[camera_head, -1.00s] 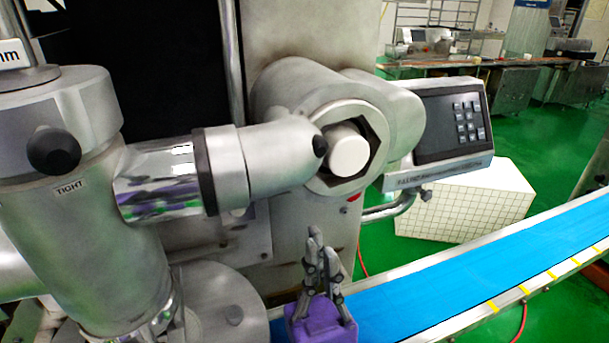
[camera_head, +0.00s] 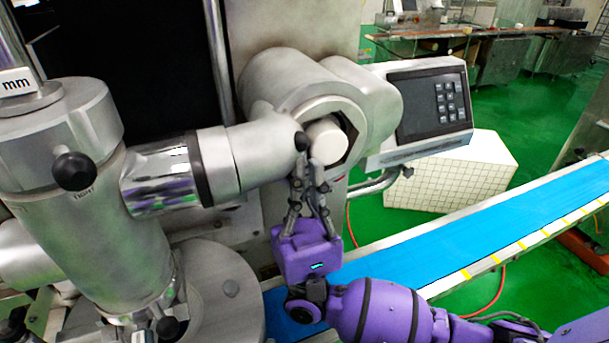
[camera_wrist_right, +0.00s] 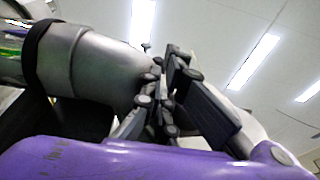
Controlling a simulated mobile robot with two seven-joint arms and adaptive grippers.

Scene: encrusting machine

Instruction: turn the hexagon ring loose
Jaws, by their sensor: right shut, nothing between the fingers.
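The hexagon ring (camera_head: 320,103) is a pale metal ring with a six-sided opening, around a white round knob (camera_head: 328,141) on the front of the machine. My right gripper (camera_head: 309,168) is in front of the ring's lower left side, fingers pointing up. Its fingers are shut with nothing between them, and the tips overlap the ring's lower edge in the picture. I cannot tell whether they touch it. The gripper's fingers show in the right wrist view (camera_wrist_right: 165,88), where they hide most of what is behind. My left gripper is not in view.
A keypad panel (camera_head: 420,105) is at the right. A blue conveyor (camera_head: 470,230) runs below and to the right. A large metal cylinder (camera_head: 85,210) stands at the left.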

